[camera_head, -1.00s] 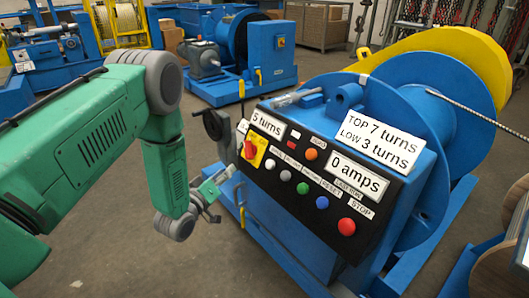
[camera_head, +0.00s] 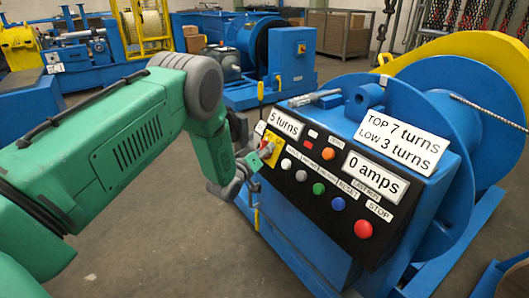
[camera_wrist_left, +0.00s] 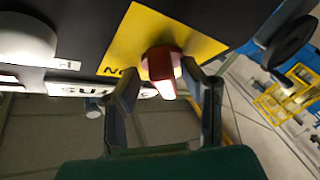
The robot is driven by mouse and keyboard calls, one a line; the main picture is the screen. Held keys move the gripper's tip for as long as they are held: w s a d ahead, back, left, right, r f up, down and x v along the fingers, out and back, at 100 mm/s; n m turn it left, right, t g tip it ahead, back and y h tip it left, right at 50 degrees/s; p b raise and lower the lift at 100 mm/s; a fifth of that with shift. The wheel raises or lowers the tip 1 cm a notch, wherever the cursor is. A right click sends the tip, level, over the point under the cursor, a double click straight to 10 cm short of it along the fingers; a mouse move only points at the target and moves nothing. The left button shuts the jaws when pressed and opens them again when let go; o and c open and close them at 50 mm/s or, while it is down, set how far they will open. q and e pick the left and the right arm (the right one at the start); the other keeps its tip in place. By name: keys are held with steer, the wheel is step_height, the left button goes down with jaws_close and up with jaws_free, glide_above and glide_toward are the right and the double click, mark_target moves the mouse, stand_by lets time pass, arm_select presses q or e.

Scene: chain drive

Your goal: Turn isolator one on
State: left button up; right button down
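The isolator is a red knob (camera_wrist_left: 162,66) on a yellow plate (camera_wrist_left: 125,42) at the left end of the black control panel. In the head view the yellow plate (camera_head: 271,147) is partly covered by my left gripper (camera_head: 261,158), which hides most of the knob. In the wrist view my left gripper (camera_wrist_left: 160,80) is open, with one finger on each side of the knob. A gap shows on the left side; the right finger looks very close, and I cannot tell if it touches. My right gripper is not in view.
The panel carries several buttons, among them a white one (camera_head: 286,164), a blue one (camera_head: 337,204) and a red stop button (camera_head: 363,229). Signs read "5 turns" (camera_head: 285,123) and "0 amps" (camera_head: 375,178). A large blue drum (camera_head: 432,100) stands behind.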

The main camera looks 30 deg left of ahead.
arm_select(q)
steer(key=shift+a+f, duration=0.15)
steer(key=shift+a, duration=0.15)
jaws_close()
steer(key=shift+s+a, duration=0.1)
steer(key=shift+a, duration=0.05)
